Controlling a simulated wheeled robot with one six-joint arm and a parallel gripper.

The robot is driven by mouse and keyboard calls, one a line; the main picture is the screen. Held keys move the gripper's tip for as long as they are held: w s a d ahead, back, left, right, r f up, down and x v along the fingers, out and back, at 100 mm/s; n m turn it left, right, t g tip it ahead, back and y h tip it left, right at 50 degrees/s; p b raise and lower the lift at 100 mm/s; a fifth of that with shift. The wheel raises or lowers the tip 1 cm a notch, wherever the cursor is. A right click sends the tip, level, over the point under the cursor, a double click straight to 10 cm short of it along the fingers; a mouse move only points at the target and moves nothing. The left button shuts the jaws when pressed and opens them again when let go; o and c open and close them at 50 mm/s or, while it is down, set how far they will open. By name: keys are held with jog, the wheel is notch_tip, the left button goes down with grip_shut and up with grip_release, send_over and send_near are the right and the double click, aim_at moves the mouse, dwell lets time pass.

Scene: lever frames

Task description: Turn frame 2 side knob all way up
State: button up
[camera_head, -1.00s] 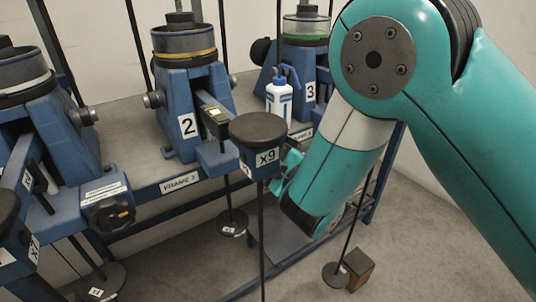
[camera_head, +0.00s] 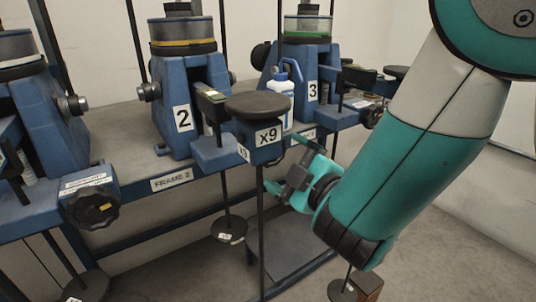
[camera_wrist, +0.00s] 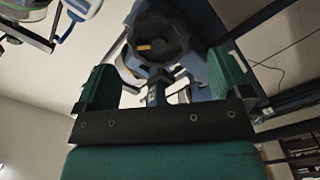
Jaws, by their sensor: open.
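Frame 2 (camera_head: 182,95) is the blue stand with a yellow-ringed cylinder and a "2" plate, left of centre in the head view. Its side knob is hidden in the head view, behind the x9 weight hanger and my gripper. In the wrist view a black lobed knob (camera_wrist: 158,38) with an orange mark shows at top centre, seemingly that side knob. My gripper (camera_head: 288,166) is open and empty, pointing left toward the bench, just right of the x9 hanger. In the wrist view its green fingers (camera_wrist: 160,80) stand on either side, with the knob beyond and between them.
The x9 hanger (camera_head: 258,106) and its rod stand close left of my gripper. A blue-white bottle (camera_head: 281,98) is behind it. Another knob (camera_head: 93,207) sits on a box at the left. Frame 3 (camera_head: 308,85) is behind on the right. Floor at lower right is mostly open.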

aim_at(272, 165)
jog(key=w+a+n, duration=0.1)
jog(key=n, duration=0.3)
jog(key=w+a+n+p, duration=0.1)
jog(key=w+n, duration=0.1)
jog(key=n, duration=0.2)
jog(key=w+a+n+p, duration=0.1)
jog(key=n, duration=0.3)
jog(key=shift+w+a+r, duration=0.2)
jog(key=shift+w+r, duration=0.15)
jog(key=shift+w, duration=0.05)
jog(key=shift+f+b, duration=0.3)
jog(key=shift+f, duration=0.05)
jog(key=c, duration=1.2)
jog(key=shift+r, duration=0.1)
